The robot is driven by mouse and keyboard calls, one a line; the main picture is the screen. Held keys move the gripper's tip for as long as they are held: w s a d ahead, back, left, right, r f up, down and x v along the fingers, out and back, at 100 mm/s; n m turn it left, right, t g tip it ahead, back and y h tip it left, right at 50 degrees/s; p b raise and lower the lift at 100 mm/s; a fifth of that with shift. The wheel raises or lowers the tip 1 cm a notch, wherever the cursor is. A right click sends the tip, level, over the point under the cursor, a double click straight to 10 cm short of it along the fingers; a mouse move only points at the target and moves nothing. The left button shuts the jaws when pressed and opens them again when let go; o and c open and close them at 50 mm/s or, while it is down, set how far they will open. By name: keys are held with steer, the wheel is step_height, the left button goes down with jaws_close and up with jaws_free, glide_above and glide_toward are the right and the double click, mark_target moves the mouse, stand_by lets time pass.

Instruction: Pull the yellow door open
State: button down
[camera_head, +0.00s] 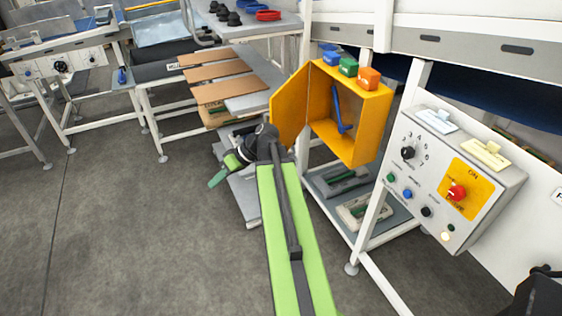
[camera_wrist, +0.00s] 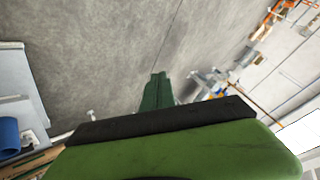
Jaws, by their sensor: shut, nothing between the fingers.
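The yellow door (camera_head: 290,106) stands open on the left side of a yellow cabinet (camera_head: 364,148), swung out toward the left. Inside the cabinet is a blue handle-like part (camera_head: 339,112). My gripper (camera_head: 217,179) is shut and empty, to the left of and below the door, apart from it, and points down to the left. In the wrist view my gripper (camera_wrist: 157,82) shows as dark green fingers together over the grey floor. The door is not visible in the wrist view.
Blue, green and orange blocks (camera_head: 369,78) sit on the cabinet top. A control box (camera_head: 450,180) with knobs and a red switch stands at the right. A stack of brown boards (camera_head: 215,72) lies behind my arm. Open floor (camera_head: 120,230) is at the left.

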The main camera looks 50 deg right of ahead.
steer(key=s+d+r+n+t+h+b, duration=0.15)
steer(key=s+d+t+b, duration=0.45)
steer(key=d, duration=0.8)
steer(key=s+d+r+n+t+b, duration=0.1)
steer(key=s+d+r+t+b, duration=0.3)
steer(key=s+d, duration=0.8)
steer(key=w+f+t, duration=0.1)
steer(key=w, duration=1.2)
steer(key=shift+a+p, duration=0.2)
steer(key=shift+p, duration=0.15)
steer(key=shift+f+m, duration=0.1)
steer(key=shift+m, duration=0.15)
